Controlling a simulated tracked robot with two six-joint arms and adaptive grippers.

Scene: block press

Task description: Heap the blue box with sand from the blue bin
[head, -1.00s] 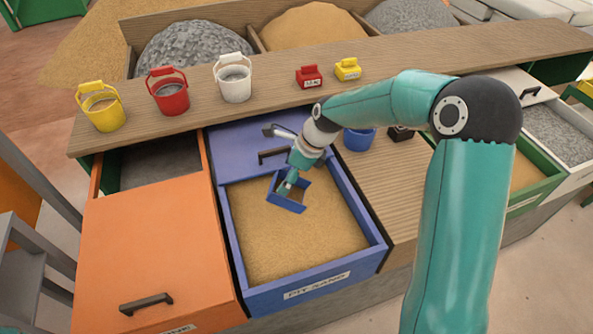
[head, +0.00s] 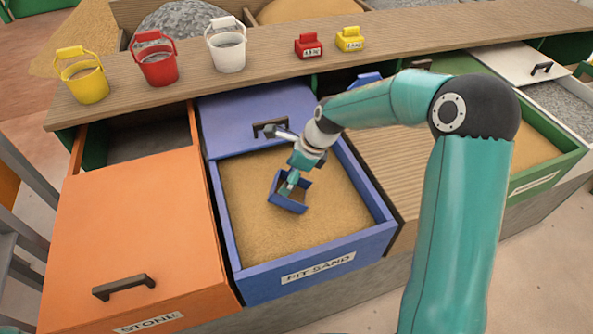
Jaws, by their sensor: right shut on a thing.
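The blue bin (head: 225,222), labelled PIT SAND, is pulled out and holds tan sand (head: 325,215) across its floor. A small blue box (head: 287,206) is inside the bin's outline, low at or just above the sand and tilted. My right gripper (head: 289,186) reaches down from the upper right and is shut on the box. Some tan shows inside the box, but the fingers hide part of it and I cannot tell how full it is. Whether the box touches the sand is unclear. My left gripper is not in view.
An orange bin (head: 130,235) labelled STONE stands left of the blue one, its lid closed over the front. Yellow (head: 82,80), red (head: 156,65) and white (head: 227,52) buckets stand on the wooden shelf.

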